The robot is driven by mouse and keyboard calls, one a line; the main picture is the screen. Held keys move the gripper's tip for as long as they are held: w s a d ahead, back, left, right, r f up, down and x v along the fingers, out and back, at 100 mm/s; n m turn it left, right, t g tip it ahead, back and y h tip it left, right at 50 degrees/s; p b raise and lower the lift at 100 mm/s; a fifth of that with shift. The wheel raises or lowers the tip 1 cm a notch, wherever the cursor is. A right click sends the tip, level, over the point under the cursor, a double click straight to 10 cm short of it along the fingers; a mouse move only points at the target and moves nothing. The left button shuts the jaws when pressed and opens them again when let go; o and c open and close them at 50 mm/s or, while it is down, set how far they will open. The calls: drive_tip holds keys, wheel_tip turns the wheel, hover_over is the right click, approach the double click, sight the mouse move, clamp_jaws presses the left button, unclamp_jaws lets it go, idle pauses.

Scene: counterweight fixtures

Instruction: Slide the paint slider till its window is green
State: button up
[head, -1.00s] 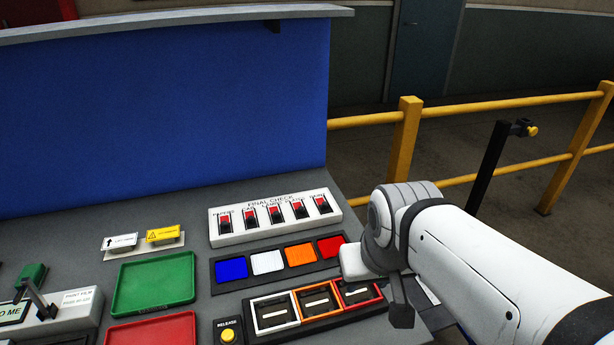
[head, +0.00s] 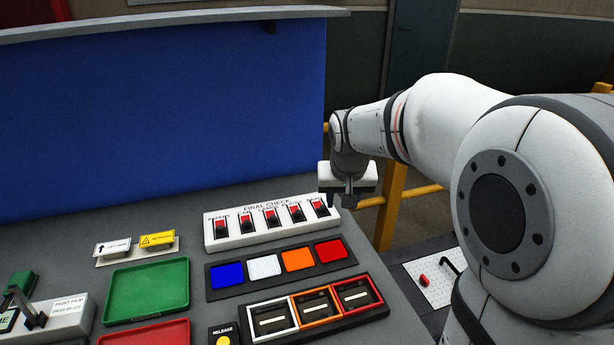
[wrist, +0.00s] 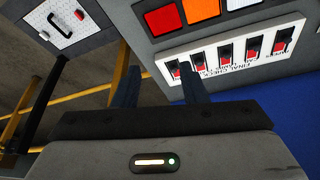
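No part clearly reads as the paint slider with its window. The nearest match is a light box (head: 60,318) at the lower left of the head view, with a small label that seems to say film and a dark lever (head: 28,308). It is partly cut off by the frame, and I cannot make out a coloured window on it. My gripper (head: 346,200) is far to the right of it, above the right end of the final check switch panel (head: 265,225). In the wrist view its two fingers (wrist: 158,88) stand apart with nothing between them.
Blue, white, orange and red squares (head: 281,262) and three framed slots (head: 313,310) lie in front of the switches. A green tray (head: 147,291) and a red tray (head: 150,334) lie left. A blue panel (head: 160,110) stands behind. A yellow railing (head: 390,205) is at right.

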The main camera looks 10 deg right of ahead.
drive_tip(key=w+f, duration=0.4)
drive_tip(key=w, duration=0.5)
drive_tip(key=m+b, duration=0.1)
approach(323, 206)
drive_tip(key=p+x, duration=0.1)
drive_tip(key=x, duration=0.7)
drive_tip(key=shift+a, duration=0.1)
clamp_jaws()
